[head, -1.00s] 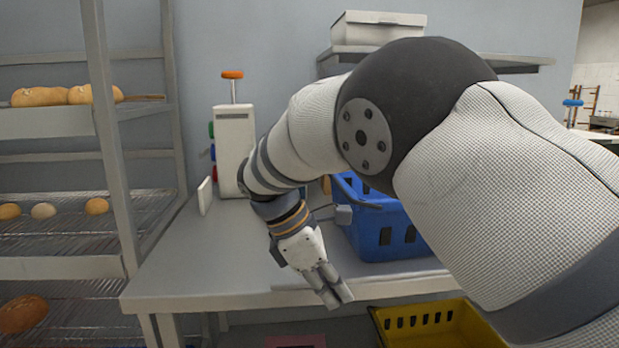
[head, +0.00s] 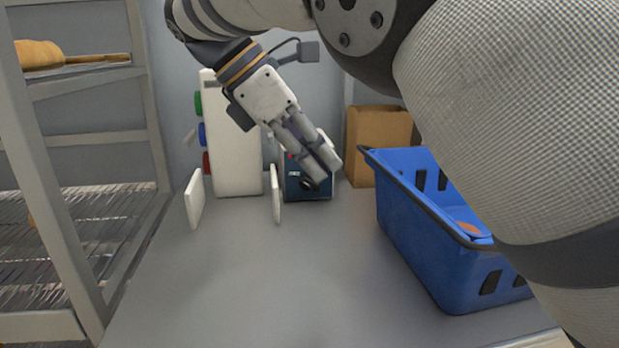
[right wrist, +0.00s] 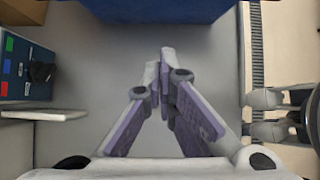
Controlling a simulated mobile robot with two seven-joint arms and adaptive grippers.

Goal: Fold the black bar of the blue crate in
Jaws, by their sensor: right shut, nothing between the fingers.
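The blue crate (head: 415,235) stands on the grey worktop at the right in the head view, partly hidden behind my right arm. Its black bar (head: 420,203) runs along the crate's left rim, ending near the front corner. In the right wrist view my fingers (right wrist: 160,80) are together, and a blue wall of the crate (right wrist: 165,9) shows at the top. My left gripper is not in view.
Behind my gripper stand a dark blue box (head: 305,184) and a brown carton (head: 377,135). A tall white dispenser (head: 235,150) and upright white panels (head: 195,198) stand left. A metal rack (head: 75,215) borders the worktop (head: 270,275), whose middle is clear. An orange item (head: 468,229) lies in the crate.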

